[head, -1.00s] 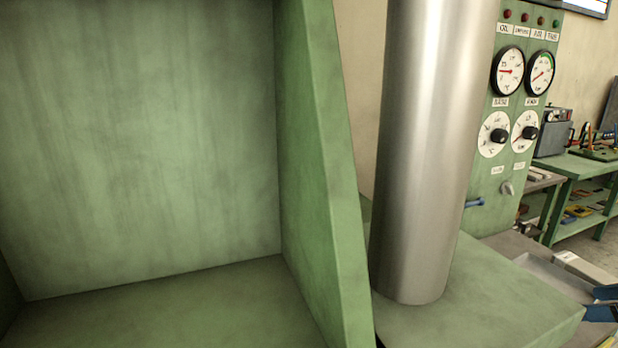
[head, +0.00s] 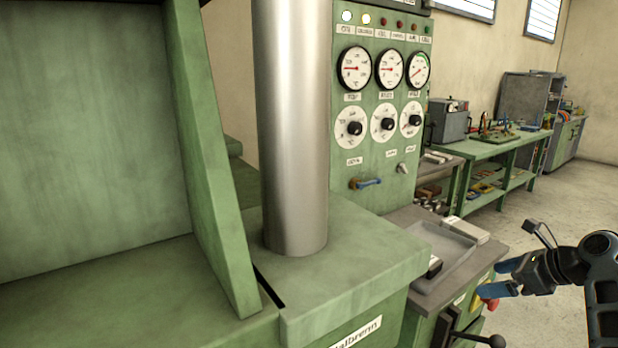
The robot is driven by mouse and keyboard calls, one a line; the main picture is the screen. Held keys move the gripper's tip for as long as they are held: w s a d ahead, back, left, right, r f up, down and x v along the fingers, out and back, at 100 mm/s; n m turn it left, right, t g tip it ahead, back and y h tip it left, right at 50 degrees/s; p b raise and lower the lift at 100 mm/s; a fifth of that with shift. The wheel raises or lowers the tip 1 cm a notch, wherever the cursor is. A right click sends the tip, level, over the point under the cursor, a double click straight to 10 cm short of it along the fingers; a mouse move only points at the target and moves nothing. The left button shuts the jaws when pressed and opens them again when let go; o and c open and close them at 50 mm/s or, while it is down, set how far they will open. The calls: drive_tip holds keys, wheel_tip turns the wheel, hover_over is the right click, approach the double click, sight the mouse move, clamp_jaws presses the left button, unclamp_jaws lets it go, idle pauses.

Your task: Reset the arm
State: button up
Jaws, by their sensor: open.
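My gripper (head: 505,277) is at the lower right of the head view, at the end of my dark arm (head: 600,280). Its two blue fingers point left and stand apart, with nothing seen between them. It hangs in front of the right end of the green machine, just right of a grey tray. Whether the fingers touch anything behind them I cannot tell.
A steel column (head: 290,130) stands on the green machine body (head: 340,270). A gauge panel (head: 382,110) rises behind it. A shallow grey tray (head: 440,250) and a black-knobbed lever (head: 495,341) are near my gripper. Floor right of the machine looks clear.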

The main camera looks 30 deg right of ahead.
drive_tip(key=w+a+f+n+h, duration=0.1)
drive_tip(key=a+f+n, duration=0.2)
drive_tip(key=a+f, duration=0.4)
drive_tip(key=a+f+n+h, duration=0.1)
drive_tip(key=a+f+n, duration=0.25)
drive_tip(key=a, duration=0.55)
drive_tip(key=s+a+f+n, duration=0.4)
drive_tip(key=s+a+n, duration=0.15)
drive_tip(key=a, duration=0.65)
drive_tip(key=s+a+r+n+t+h, duration=0.1)
drive_tip(key=s+a+n+t+h, duration=0.1)
drive_tip(key=s+a+n, duration=0.45)
drive_tip(key=s+a+r+n+t+y, duration=0.1)
drive_tip(key=s+a+r+n, duration=0.3)
drive_tip(key=s+r+n, duration=0.3)
drive_tip(key=s+a+r+n+t+y, duration=0.1)
drive_tip(key=s+a+r+n+t, duration=0.1)
drive_tip(key=s+r+n, duration=0.5)
drive_tip(key=s+a+r, duration=0.1)
drive_tip(key=s, duration=0.2)
drive_tip(key=shift+s+a+r+n+y, duration=0.15)
drive_tip(key=shift+a+r+n+y, duration=0.1)
drive_tip(key=shift+a+n+y, duration=0.1)
